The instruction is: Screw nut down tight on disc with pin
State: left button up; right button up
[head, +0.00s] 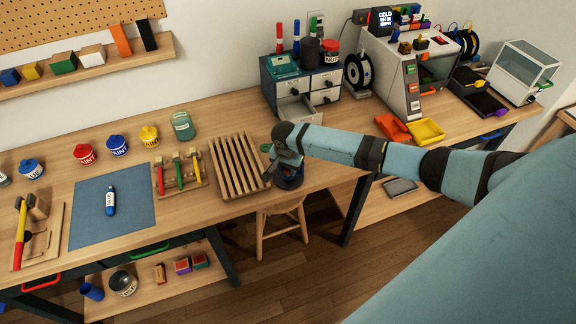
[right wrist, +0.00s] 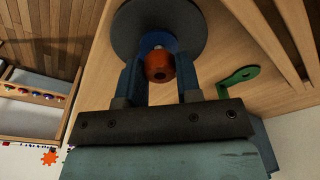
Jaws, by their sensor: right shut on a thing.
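In the right wrist view, an orange-red nut (right wrist: 159,67) sits between the two blue fingers of my right gripper (right wrist: 160,72). The fingers are shut on its sides. A pale bit of the pin (right wrist: 158,45) shows just past the nut, at the dark round disc (right wrist: 135,28). How far the nut is down the pin I cannot tell. In the head view, my right gripper (head: 285,168) is at the table's front edge, pointing down over the dark disc (head: 291,183). The gripper hides the nut and pin there. My left gripper is in neither view.
A green part with a round end (right wrist: 238,77) lies on the table beside the disc. A slatted wooden rack (head: 236,165) stands just left of my right gripper. A drawer cabinet (head: 300,85) with one drawer open stands behind. A wooden stool (head: 281,218) is below the edge.

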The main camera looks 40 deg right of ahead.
dwell(0.4)
jog(key=shift+p, duration=0.5)
jog(key=o, duration=1)
jog(key=shift+r, duration=0.1)
jog(key=shift+r+p, duration=0.8)
jog(key=shift+r, duration=2.6)
